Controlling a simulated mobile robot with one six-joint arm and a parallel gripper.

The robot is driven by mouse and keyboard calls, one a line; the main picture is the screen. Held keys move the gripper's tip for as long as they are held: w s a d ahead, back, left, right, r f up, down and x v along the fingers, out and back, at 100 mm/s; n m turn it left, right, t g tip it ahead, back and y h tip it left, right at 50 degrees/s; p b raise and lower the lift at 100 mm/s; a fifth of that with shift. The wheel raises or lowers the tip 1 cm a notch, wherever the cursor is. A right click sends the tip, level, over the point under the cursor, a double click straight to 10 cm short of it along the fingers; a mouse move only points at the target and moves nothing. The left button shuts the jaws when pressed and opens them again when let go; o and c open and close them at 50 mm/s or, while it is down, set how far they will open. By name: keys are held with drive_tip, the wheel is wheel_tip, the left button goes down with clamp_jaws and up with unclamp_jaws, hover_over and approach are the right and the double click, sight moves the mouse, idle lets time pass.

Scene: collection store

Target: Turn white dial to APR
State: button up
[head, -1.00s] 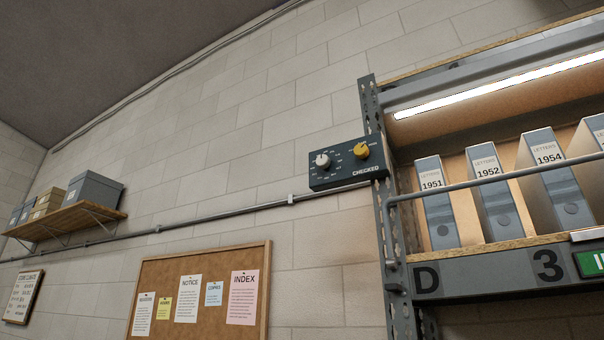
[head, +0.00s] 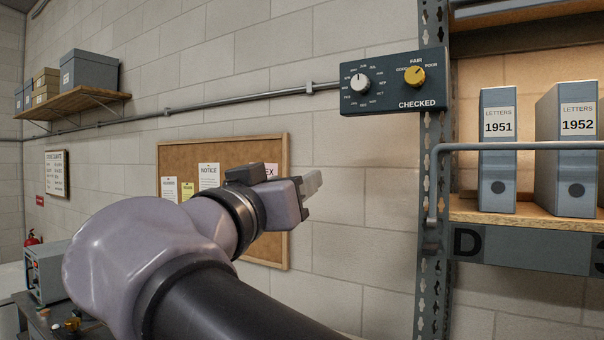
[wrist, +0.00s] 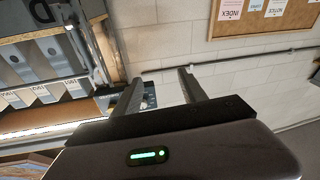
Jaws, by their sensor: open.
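The white dial (head: 360,84) is on the left of a dark control panel (head: 392,104) fixed at the shelf post and marked CHECKED. Small month labels ring the dial; its pointer looks roughly upward, but I cannot read its month for certain. A yellow dial (head: 414,76) sits to its right, under FAIR. My gripper (head: 314,183) is below and left of the panel in the head view, apart from it and empty. In the wrist view, my gripper (wrist: 160,90) has its two fingers spread, with part of the panel (wrist: 149,96) behind the left finger; the white dial is not clear there.
A shelf with binders (head: 497,150) and a front rail (head: 520,146) stands right of the panel. A cork board (head: 270,250) hangs behind my arm. A conduit (head: 240,100) runs along the wall to the panel. A wall shelf with boxes (head: 88,72) is far left.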

drive_tip(key=s+d+r+m+h+p, duration=0.1)
drive_tip(key=s+r+m+h, duration=0.15)
drive_tip(key=r, duration=0.35)
drive_tip(key=s+d+r+m+h+p, duration=0.1)
drive_tip(key=s+d+r+h, duration=0.15)
drive_tip(key=r, duration=0.25)
drive_tip(key=p, duration=0.1)
approach(359, 83)
drive_tip(key=shift+y, duration=0.4)
drive_tip(key=p+x, duration=0.4)
drive_tip(key=x, duration=0.1)
drive_tip(key=p+x, duration=0.1)
drive_tip(key=x, duration=0.2)
drive_tip(key=shift+w+d+r+p, duration=0.1)
drive_tip(key=shift+d+r+p, duration=0.05)
drive_tip(key=shift+r+p, duration=0.25)
drive_tip(key=shift+f, duration=0.1)
clamp_jaws()
